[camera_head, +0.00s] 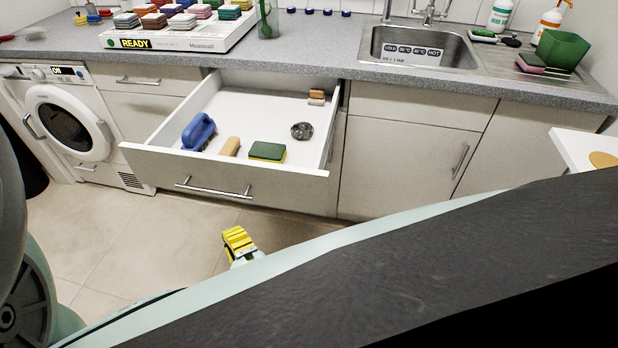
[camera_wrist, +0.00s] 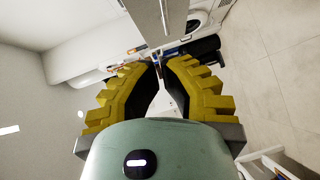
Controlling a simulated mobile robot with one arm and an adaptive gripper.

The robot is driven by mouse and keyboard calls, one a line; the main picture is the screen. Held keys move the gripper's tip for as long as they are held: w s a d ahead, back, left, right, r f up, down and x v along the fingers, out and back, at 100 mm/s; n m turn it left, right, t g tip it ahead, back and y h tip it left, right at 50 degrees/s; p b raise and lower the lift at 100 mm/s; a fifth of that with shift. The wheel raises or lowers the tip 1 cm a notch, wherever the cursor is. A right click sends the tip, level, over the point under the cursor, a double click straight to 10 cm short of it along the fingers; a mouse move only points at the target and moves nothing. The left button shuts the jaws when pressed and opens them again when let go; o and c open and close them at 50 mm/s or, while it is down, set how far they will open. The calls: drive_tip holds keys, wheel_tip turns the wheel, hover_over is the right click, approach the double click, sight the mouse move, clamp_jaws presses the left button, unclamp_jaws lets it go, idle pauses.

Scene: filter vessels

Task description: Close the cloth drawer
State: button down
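The drawer (camera_head: 160,162) under the counter is pulled well out, with a pale front and a bar handle (camera_head: 213,188). Inside lie a blue brush (camera_head: 198,132), a tan block (camera_head: 230,146), a green and yellow sponge (camera_head: 267,151), a round metallic scourer (camera_head: 302,130) and small brown blocks (camera_head: 317,97) at the back. I see no cloth in it. My gripper (camera_head: 236,238) is in front of the drawer, apart from the handle in the picture. In the wrist view its yellow fingers (camera_wrist: 160,62) converge, tips almost together, with nothing seen between them.
A washing machine (camera_head: 70,125) stands left of the drawer. A sink (camera_head: 425,45) is set in the counter (camera_head: 335,62) to the right, above closed cupboards (camera_head: 405,155). A white tray (camera_head: 190,38) of folded cloths is on the counter. The tiled floor (camera_head: 110,235) before the drawer is clear.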

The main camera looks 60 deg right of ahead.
drive_tip(key=d+b+x, duration=0.1)
drive_tip(key=b+x, duration=0.1)
drive_tip(key=x, duration=0.4)
drive_tip(key=s+d+b+x, duration=0.1)
drive_tip(key=b+x, duration=0.1)
drive_tip(key=x, duration=0.4)
drive_tip(key=shift+w+d+f+b, duration=0.3)
drive_tip(key=shift+d+b, duration=0.05)
drive_tip(key=shift+d, duration=0.15)
